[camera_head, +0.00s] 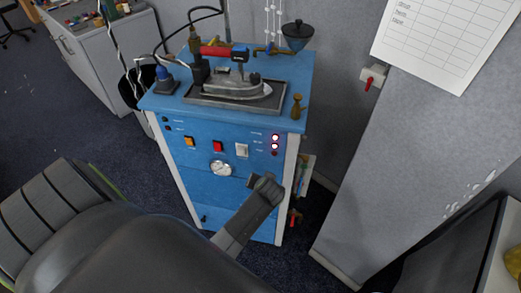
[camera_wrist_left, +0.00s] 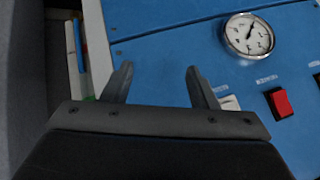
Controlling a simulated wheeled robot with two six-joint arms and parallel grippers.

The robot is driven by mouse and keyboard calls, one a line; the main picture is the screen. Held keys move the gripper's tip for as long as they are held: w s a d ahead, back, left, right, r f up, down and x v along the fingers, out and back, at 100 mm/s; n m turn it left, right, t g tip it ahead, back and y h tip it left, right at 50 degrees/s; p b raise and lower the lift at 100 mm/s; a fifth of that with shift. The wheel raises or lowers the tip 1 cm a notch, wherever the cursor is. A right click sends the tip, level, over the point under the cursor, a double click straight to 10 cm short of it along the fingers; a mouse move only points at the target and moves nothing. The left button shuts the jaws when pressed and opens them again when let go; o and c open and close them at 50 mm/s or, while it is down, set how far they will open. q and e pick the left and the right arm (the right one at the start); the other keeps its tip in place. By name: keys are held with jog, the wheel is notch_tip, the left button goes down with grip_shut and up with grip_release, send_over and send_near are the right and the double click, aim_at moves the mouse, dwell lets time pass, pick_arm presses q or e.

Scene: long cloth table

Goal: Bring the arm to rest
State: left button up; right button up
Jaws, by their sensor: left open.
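My left arm comes in from the lower left in the head view. Its gripper (camera_head: 267,187) is in front of the lower right part of the blue cabinet's front. In the left wrist view, the two fingers of the gripper (camera_wrist_left: 160,72) stand apart with only blue panel showing between them. Nothing is held. I cannot tell how far the fingertips are from the panel. My right gripper is in neither view.
The blue cabinet (camera_head: 180,148) carries a gauge (camera_head: 221,168), a red switch (camera_head: 217,146), a white switch (camera_head: 241,150) and lit lamps. A grey wall (camera_head: 420,150) stands to the right.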

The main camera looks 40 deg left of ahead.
pick_arm(q)
jog(key=shift+s+f, duration=0.3)
jog(key=shift+f, duration=0.5)
